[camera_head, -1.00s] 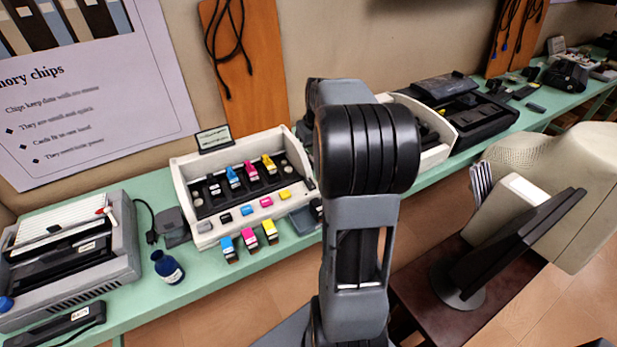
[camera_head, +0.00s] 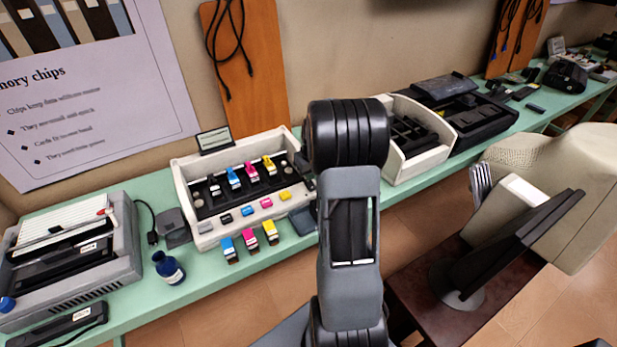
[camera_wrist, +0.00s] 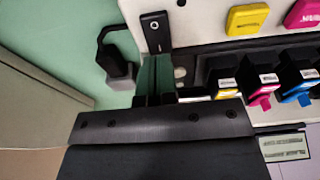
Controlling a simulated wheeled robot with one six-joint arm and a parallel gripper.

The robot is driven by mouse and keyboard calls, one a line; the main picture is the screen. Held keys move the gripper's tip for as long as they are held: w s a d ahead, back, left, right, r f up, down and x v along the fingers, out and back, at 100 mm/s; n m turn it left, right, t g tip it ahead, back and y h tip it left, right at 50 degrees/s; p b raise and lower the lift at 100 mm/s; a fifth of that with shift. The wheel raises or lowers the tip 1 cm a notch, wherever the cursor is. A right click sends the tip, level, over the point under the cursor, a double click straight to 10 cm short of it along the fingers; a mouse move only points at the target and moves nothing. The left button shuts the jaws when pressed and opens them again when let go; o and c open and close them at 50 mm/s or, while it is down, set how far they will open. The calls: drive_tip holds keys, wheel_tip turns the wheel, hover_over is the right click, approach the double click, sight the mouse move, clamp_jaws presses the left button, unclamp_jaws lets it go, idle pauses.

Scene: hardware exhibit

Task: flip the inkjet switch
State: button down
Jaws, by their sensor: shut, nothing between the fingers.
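The inkjet exhibit is an open white printer body (camera_head: 183,190) on the green table, with black, blue, pink and yellow cartridges in and before it. In the wrist view, a black switch plate (camera_wrist: 155,31) with a small light round mark sits on its white panel (camera_wrist: 205,22). My gripper (camera_wrist: 156,62) is shut and empty. Its fingertips appear just below the switch in the wrist view; I cannot tell whether they touch it. In the head view my arm hides the gripper and the printer's right end.
A grey printer (camera_head: 75,250) and a blue ink bottle (camera_head: 168,268) stand to the left on the green table (camera_head: 200,287). Another white printer (camera_head: 437,150) stands to the right. In the wrist view, a dark block with a cable (camera_wrist: 120,77) lies beside the switch.

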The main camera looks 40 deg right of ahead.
sight(310, 185)
drive_tip(key=shift+w+f, duration=0.25)
drive_tip(key=shift+f, duration=1)
